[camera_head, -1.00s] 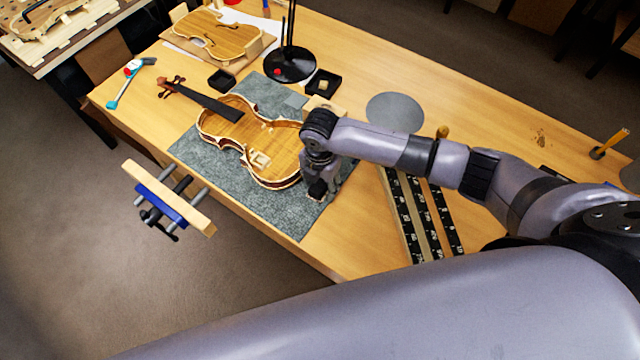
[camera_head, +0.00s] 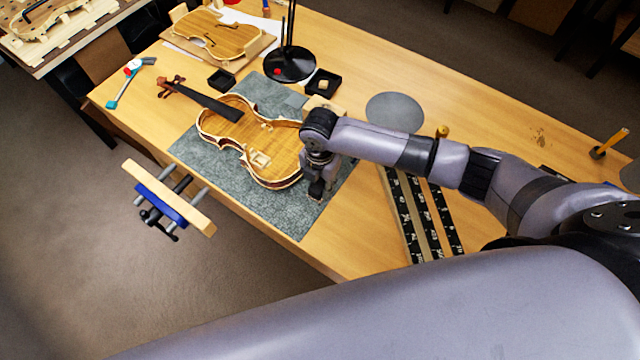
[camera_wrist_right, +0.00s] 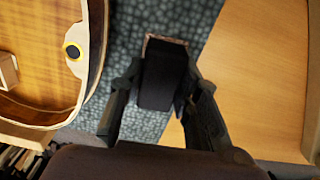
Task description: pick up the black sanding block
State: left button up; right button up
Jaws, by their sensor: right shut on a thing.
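The black sanding block (camera_wrist_right: 163,78) is between the two fingers of my right gripper (camera_wrist_right: 163,95) in the right wrist view. A reddish-brown edge shows at its far end. My right gripper (camera_head: 318,190) is shut on the block and points down over the grey mat (camera_head: 232,208), beside the lower end of the violin body (camera_head: 250,140). In the head view the block is small and mostly hidden by the gripper. I cannot tell whether it touches the mat. My left gripper is not in view.
The violin body (camera_wrist_right: 45,50) lies close on the left of the gripper in the wrist view. Rulers (camera_head: 420,215) lie to the right on the bench. A vise (camera_head: 165,200) juts from the front edge. Small black trays (camera_head: 222,79) and a round black stand (camera_head: 290,65) are further back.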

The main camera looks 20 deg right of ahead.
aim_at(320, 183)
jog(key=shift+r, duration=0.1)
notch_tip(320, 183, up, 20)
jog(key=b, duration=0.2)
dwell(0.3)
